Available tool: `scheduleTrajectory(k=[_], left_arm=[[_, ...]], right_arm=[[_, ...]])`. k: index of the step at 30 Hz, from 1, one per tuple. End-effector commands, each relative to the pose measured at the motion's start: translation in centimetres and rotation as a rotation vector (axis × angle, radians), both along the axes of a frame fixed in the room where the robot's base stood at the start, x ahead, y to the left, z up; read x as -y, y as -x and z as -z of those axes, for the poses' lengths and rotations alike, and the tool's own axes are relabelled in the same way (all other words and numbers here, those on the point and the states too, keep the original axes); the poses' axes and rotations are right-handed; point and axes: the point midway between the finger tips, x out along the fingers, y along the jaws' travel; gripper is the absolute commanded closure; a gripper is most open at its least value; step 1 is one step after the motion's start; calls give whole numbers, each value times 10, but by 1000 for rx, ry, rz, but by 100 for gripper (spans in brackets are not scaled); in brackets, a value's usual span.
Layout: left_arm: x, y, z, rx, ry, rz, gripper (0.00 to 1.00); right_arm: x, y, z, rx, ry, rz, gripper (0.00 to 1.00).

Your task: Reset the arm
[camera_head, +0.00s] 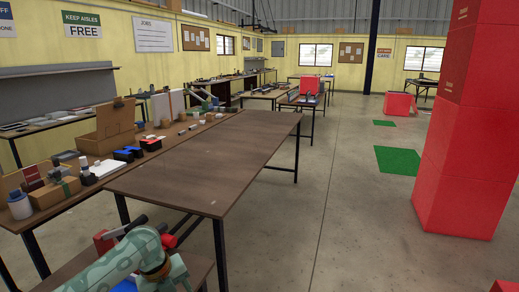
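A pale green patterned arm part (120,265), which looks like a link of my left arm, comes in at the bottom left, in front of the near end of the brown table (210,155). No gripper fingers can be made out on it. My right arm and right gripper are not in view.
A cluttered bench (60,208) with boxes and tools runs along the left. Red and black items lie on a low surface near the arm part. A red stacked column (465,120) stands at the right. Open concrete floor (340,220) lies between, with a green mat (398,160).

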Motion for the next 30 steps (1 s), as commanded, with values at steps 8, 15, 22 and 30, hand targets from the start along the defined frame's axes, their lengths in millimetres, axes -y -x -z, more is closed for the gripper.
scheduleTrajectory(k=[8, 15, 22, 30], left_arm=[[-12, 63, 201, -126, 114, -808, 48], [-35, 181, 340, -184, 119, -1369, 48], [-48, 333, 429, -217, 86, -1775, 48], [-46, 510, 469, -262, 43, -2103, 48]], right_arm=[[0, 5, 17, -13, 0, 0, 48], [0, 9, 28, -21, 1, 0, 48], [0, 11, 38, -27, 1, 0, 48], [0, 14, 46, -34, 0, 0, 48]])
